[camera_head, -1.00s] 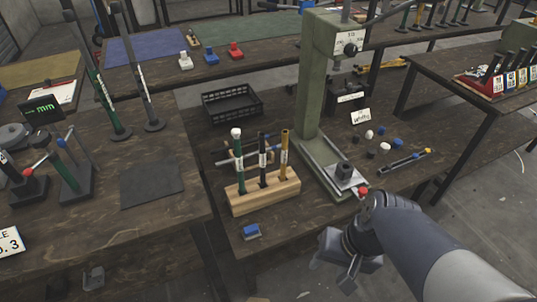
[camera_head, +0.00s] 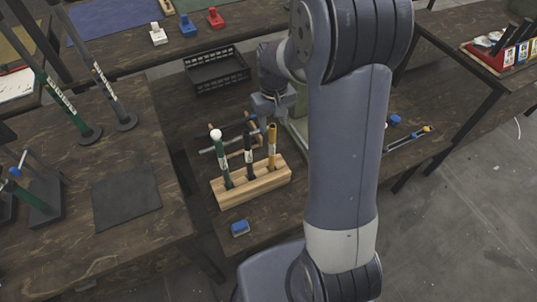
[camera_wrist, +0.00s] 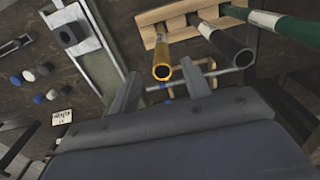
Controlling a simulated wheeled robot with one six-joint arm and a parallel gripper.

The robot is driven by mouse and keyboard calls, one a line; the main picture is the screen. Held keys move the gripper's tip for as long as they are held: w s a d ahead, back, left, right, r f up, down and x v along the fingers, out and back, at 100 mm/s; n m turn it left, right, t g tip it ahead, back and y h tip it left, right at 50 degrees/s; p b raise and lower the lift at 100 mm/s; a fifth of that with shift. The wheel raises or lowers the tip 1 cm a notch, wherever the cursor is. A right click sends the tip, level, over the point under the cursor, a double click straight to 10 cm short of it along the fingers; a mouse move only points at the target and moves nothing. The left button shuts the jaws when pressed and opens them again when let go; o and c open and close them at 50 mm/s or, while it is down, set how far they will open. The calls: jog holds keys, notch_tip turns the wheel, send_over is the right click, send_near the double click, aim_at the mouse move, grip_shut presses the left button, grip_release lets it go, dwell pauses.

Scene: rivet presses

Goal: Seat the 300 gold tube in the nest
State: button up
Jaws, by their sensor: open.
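My gripper (camera_head: 272,112) is just above the gold tube's top. In the wrist view my gripper (camera_wrist: 162,78) is open, and the gold tube's open end (camera_wrist: 162,72) appears between its fingertips without clear contact. A dark block with a hole, apparently the nest (camera_wrist: 70,35), sits on the press's pale base plate at upper left there. In the head view my arm hides it.
The press base (camera_wrist: 97,65) lies beside the rack. A bar-handled fixture (camera_head: 228,145) is behind the rack, and a black crate (camera_head: 216,72) farther back. A blue block (camera_head: 240,228) lies in front.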

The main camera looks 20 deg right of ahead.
aim_at(272, 138)
notch_tip(272, 138, down, 7)
jog(key=shift+s+a+f, duration=0.15)
dwell(0.4)
jog(key=shift+c, duration=0.4)
grip_shut()
